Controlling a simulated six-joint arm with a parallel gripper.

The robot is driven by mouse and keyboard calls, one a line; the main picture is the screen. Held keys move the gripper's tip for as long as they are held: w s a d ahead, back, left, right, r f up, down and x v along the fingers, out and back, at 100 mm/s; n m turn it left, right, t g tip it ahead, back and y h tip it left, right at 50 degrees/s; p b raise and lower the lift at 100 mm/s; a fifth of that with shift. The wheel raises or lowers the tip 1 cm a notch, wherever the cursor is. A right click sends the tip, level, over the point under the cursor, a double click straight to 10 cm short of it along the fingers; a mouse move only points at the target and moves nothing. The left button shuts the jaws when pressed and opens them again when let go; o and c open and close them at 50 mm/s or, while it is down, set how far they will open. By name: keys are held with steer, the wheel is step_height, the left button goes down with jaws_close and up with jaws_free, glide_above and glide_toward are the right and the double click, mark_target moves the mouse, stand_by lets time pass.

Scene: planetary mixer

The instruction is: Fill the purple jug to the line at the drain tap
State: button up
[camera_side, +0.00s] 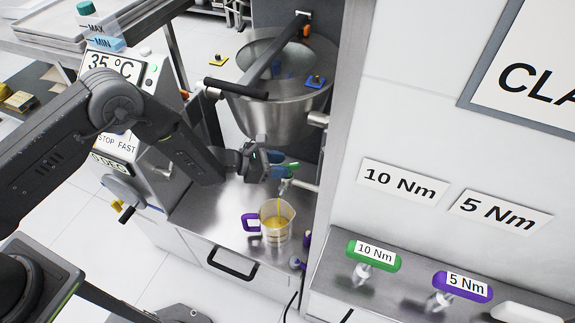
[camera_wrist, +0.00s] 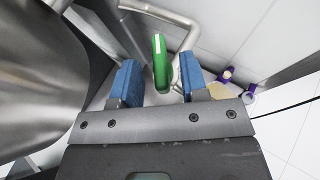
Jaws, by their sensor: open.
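The purple jug (camera_side: 281,231) is a clear jug with a purple handle (camera_side: 250,222), upright on the steel shelf below the drain tap. Yellow liquid is in it, and a thin yellow stream falls into it from above. Its fill line is too small to make out. The drain tap's green handle (camera_wrist: 160,62) shows in the wrist view between my blue fingers, with a gap on each side. My gripper (camera_side: 274,166) is open at the tap, above the jug. In the side view its fingers hide part of the tap.
The steel mixer bowl (camera_side: 275,112) hangs just above and behind my gripper. A wall stands close on the right. Small purple-capped fittings (camera_side: 297,263) sit beside the jug.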

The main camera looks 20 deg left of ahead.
steer(key=shift+x, duration=1.4)
steer(key=c, duration=0.7)
